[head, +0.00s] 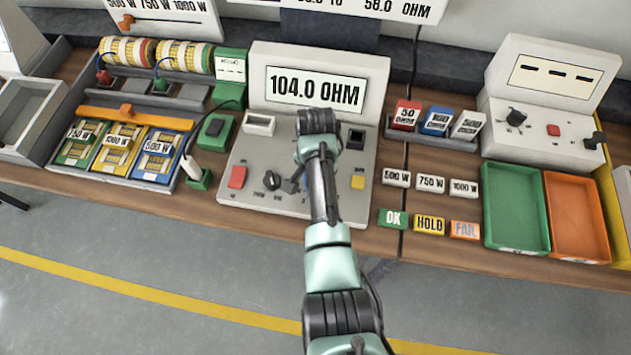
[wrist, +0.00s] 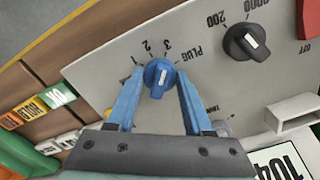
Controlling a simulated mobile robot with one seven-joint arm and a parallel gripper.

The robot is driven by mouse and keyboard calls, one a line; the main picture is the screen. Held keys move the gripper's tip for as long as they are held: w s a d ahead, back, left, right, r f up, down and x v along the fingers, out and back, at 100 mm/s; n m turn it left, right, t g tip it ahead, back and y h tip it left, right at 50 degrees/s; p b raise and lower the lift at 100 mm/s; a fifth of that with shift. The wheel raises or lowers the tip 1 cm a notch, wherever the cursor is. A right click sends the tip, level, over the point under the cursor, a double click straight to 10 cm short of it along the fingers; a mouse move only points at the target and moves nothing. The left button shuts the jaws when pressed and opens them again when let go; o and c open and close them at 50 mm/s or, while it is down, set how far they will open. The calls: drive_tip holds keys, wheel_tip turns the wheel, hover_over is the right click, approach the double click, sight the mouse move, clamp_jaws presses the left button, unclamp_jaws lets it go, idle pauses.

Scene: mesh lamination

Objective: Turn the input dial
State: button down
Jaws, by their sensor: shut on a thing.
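The blue input dial (wrist: 160,85) sits on the grey meter panel (wrist: 110,85) in the wrist view, with marks 1, 2, 3 and PLUG around it. A white line on the dial lies close to the direction of the 3 mark; its exact setting is hard to tell. My gripper (wrist: 159,75) has its two blue fingers on either side of the dial and is shut on it. In the head view my gripper (head: 292,185) is low over the panel, and my arm hides part of the dial area. The meter display (head: 314,90) reads 104.0 OHM.
A black range dial (wrist: 246,42) is beside the blue dial. A red button (head: 237,177) and a yellow button (head: 358,182) flank the panel. OK, HOLD and FAIL tiles (head: 429,225) and a green tray (head: 515,208) lie to the right.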

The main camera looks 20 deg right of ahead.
drive_tip(key=shift+w+r, duration=0.1)
drive_tip(key=shift+c, duration=1.5)
unclamp_jaws()
wheel_tip(320, 180, up, 13)
drive_tip(key=b, duration=0.1)
